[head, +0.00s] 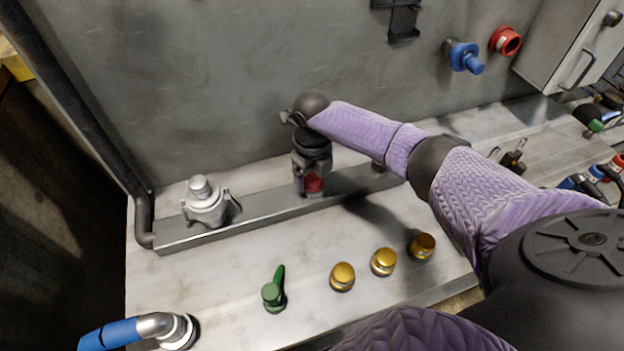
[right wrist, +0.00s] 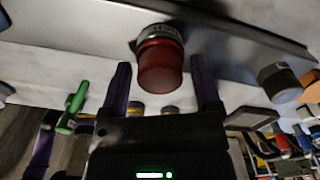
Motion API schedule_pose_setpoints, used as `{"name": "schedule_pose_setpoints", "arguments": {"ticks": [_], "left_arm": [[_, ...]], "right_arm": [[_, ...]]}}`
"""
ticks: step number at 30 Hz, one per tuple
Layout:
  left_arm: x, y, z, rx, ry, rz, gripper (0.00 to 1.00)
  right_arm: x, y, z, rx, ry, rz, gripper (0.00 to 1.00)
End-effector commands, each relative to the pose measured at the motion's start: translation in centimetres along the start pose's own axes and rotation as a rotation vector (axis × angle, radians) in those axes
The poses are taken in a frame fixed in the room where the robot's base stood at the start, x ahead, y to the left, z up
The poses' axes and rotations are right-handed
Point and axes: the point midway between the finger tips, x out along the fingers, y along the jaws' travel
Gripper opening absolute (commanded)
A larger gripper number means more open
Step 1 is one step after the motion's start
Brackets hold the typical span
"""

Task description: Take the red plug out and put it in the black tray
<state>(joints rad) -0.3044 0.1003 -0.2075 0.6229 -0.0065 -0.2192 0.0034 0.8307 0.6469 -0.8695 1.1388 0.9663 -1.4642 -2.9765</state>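The red plug (head: 313,184) sits in a metal fitting on the grey rail, and in the right wrist view the red plug (right wrist: 161,66) is a smooth red cylinder. My right gripper (head: 311,177) is above it, pointing down. In the right wrist view my right gripper (right wrist: 160,72) is open, with one finger on each side of the plug and a gap showing on both sides. The gripper partly hides the plug in the head view. I cannot make out a black tray for certain. My left gripper is not in view.
A silver coupling (head: 204,201) stands on the rail to the left. A green lever (head: 273,290) and several brass knobs (head: 383,261) are on the bench in front. A blue connector (head: 464,56) and a red socket (head: 506,41) are on the wall. Cables lie at the far right.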

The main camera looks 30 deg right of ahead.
Motion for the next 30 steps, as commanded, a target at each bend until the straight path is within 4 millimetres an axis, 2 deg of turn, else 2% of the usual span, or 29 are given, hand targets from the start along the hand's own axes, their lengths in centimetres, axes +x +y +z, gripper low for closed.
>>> {"name": "schedule_pose_setpoints", "arguments": {"ticks": [2,6,8,14,16,18,23,27,30], "left_arm": [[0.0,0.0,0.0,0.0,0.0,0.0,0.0],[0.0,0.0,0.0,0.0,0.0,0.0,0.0],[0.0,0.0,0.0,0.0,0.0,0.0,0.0],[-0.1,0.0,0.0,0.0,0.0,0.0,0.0],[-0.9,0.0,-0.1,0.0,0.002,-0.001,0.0],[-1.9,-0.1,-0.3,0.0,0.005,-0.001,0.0],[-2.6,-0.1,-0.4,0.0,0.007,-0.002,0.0],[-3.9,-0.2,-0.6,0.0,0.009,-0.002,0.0],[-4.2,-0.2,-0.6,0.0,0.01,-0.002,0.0]], "right_arm": [[0.0,0.0,0.0,0.001,0.0,0.0,0.97],[0.0,0.0,0.0,0.001,0.0,0.0,0.97],[0.0,0.0,0.0,0.001,0.0,0.0,0.91],[0.0,0.0,0.0,0.005,0.0,0.0,0.91],[-0.4,0.1,0.0,0.099,0.0,0.002,0.91],[-0.6,0.1,0.0,0.271,0.001,0.002,0.91],[-0.3,0.1,0.0,0.516,0.001,0.002,0.91],[-0.4,0.1,0.0,0.826,0.001,0.001,0.91],[-0.3,0.1,0.0,0.966,0.001,0.002,0.91]]}}
